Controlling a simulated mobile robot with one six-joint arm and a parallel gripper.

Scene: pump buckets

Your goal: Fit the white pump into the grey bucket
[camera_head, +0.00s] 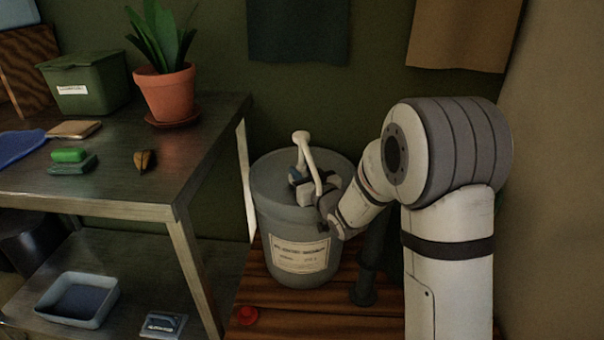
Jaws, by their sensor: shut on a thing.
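The grey bucket (275,225) stands upright on a wooden platform, with a pale label on its front. The white pump (302,138) is over the bucket's top, its head raised and its thin curved spout (317,170) bending down toward the right. My gripper (298,182) is shut on the pump just above the bucket's top, reaching in from the right. The pump's lower part is hidden behind my gripper, so I cannot tell whether it is seated in the bucket's opening or only above it.
A dark upright piece with a round foot (363,296) stands right of the bucket. A metal table (100,170) at left holds a potted plant (166,92) and a green bin (88,85).

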